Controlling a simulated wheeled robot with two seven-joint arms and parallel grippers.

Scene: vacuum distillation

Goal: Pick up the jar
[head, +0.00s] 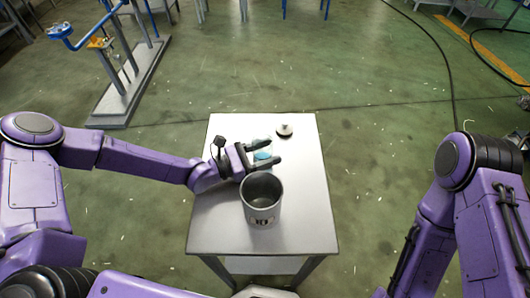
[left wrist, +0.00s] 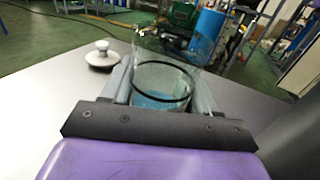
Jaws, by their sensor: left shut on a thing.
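The jar (left wrist: 163,78) is clear glass with a dark ring and some blue liquid low inside it. In the left wrist view it stands between the two fingers of my left gripper (left wrist: 160,92). In the head view the jar (head: 263,157) is faint, and my left gripper (head: 266,156) reaches in from the left with its fingers on either side of it. The gripper is shut on the jar. I cannot tell whether the jar's base touches the table. My right gripper is not in view; only my right arm shows at the right.
A metal pot (head: 262,216) stands on the table (head: 308,225), close in front of the left gripper. A lid with a knob (head: 284,131) lies toward the back; it also shows in the left wrist view (left wrist: 101,57). The table's front right is clear. A blue-piped stand (head: 125,95) is on the floor.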

